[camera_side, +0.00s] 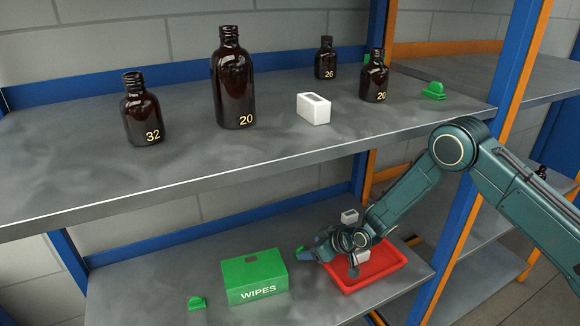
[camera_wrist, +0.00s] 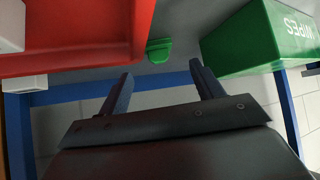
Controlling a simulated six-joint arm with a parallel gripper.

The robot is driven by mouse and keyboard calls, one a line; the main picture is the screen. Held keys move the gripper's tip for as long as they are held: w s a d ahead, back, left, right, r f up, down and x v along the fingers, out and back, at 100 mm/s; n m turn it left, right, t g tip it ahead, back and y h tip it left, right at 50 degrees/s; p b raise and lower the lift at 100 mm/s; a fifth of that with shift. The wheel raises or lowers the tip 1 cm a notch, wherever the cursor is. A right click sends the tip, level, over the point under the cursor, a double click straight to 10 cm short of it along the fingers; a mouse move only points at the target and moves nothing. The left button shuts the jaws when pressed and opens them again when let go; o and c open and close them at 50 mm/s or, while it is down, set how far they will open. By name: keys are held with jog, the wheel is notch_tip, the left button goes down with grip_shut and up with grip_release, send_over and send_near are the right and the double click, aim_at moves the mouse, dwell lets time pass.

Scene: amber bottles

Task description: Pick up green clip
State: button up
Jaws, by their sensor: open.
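A green clip (camera_wrist: 158,50) lies on the lower shelf between the red tray and the green box in the wrist view. It sits just beyond the gap between my fingertips, apart from both. In the side view, part of a green clip (camera_side: 300,249) shows at my gripper (camera_side: 308,254), mostly hidden by it. My gripper (camera_wrist: 162,74) is open and empty. Another green clip (camera_side: 197,303) lies on the lower shelf left of the box. A further green clip (camera_side: 433,91) lies on the upper shelf at the right.
The green WIPES box (camera_side: 255,276) stands left of my gripper. The red tray (camera_side: 385,277) is at its right, with a white block (camera_side: 363,256) in it. Another white block (camera_side: 349,215) is behind. The upper shelf (camera_side: 210,166) holds several amber bottles and a white box (camera_side: 313,108).

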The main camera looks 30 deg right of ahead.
aim_at(302, 249)
jog(key=shift+x, duration=2.65)
jog(key=shift+d, duration=0.15)
jog(key=c, duration=1)
